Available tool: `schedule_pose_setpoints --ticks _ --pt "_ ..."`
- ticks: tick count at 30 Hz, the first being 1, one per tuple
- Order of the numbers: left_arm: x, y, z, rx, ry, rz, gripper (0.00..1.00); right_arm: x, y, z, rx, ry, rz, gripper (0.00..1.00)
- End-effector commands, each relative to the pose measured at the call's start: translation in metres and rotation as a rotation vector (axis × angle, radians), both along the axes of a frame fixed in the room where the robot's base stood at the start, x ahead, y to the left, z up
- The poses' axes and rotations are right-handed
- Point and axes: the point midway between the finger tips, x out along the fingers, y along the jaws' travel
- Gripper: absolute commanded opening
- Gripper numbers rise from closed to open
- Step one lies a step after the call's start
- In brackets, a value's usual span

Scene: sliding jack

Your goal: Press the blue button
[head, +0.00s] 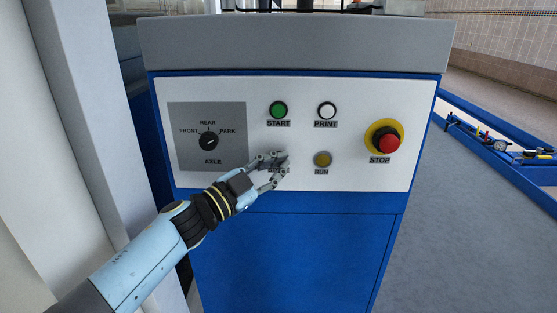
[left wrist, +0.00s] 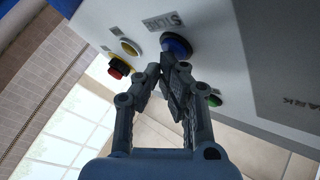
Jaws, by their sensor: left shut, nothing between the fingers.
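The blue button (left wrist: 177,46) shows in the left wrist view on the white panel, beside dark lettering. In the head view it is hidden behind my left gripper (head: 280,161). My left gripper is shut and empty, with its fingertips (left wrist: 168,64) right at the near edge of the blue button. I cannot tell whether they touch it. The white control panel (head: 350,176) is the upright front of a blue cabinet. My right gripper is not in view.
Around the hand are a green START button (head: 279,110), a white PRINT button (head: 327,110), a yellow RUN button (head: 322,159), a red STOP button (head: 390,143) and a black rotary knob (head: 208,141). A white column (head: 75,100) stands at the left.

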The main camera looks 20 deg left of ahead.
Motion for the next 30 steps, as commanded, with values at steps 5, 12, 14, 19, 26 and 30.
schedule_pose_setpoints --ticks 5,12,14,19,26,30 --pt "-0.009 -0.003 0.001 -0.001 0.0 0.0 0.0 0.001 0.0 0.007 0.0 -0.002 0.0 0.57" --pt "-0.012 -0.003 0.0 0.0 0.0 0.0 0.0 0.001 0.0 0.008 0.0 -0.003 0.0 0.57" --pt "-0.012 -0.003 0.0 0.0 0.0 0.0 0.0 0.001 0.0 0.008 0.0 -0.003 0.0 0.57" --pt "-0.018 -0.005 0.001 0.0 0.001 -0.001 0.0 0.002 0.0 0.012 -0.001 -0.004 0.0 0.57" --pt "-0.04 -0.012 0.002 -0.001 0.002 0.0 0.0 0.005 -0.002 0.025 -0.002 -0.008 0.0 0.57" --pt "-0.053 -0.015 0.002 -0.001 0.0 0.0 0.0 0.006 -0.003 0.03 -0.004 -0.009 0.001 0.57"
